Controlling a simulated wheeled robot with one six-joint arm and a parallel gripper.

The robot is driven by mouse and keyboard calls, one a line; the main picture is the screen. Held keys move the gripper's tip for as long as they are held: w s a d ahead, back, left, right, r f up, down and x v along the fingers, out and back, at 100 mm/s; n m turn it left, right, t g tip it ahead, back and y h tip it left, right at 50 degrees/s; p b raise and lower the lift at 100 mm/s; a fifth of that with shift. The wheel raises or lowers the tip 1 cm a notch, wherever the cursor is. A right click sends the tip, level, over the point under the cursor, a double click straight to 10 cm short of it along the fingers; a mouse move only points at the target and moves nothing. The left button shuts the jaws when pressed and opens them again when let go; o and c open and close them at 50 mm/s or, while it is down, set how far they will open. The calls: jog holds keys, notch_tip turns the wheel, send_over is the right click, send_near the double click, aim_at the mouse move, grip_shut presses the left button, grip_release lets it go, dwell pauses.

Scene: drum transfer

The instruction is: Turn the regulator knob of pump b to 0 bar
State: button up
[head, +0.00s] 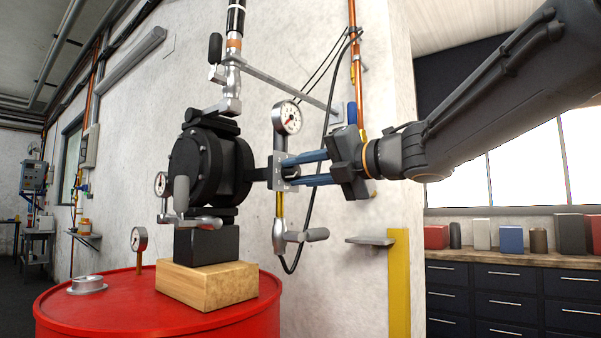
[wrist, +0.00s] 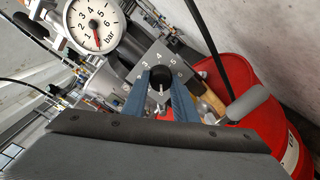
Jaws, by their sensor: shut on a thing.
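The black regulator knob (wrist: 160,78) sits on a grey scale plate (wrist: 181,58) with printed numbers; 3, 4, 5 and 6 are readable in the wrist view. My gripper (head: 290,171) has its two blue fingers shut on the knob, one on each side. In the wrist view my gripper (wrist: 160,88) hides the lower part of the scale. A pale mark shows on the knob, but its exact setting cannot be told. Above the plate is a round white gauge (head: 287,117); in the wrist view this gauge (wrist: 94,22) has a red needle pointing down near "bar".
The black pump (head: 211,162) stands left of the plate, on a wooden block (head: 207,287) on a red drum (head: 90,310). A lever valve (head: 292,236) hangs below the plate. A black hose runs beside it. A yellow post (head: 399,283) stands at the wall corner.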

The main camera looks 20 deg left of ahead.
jog(key=o, duration=1)
jog(key=shift+o, duration=0.2)
jog(key=v, duration=0.8)
jog(key=shift+w, duration=0.1)
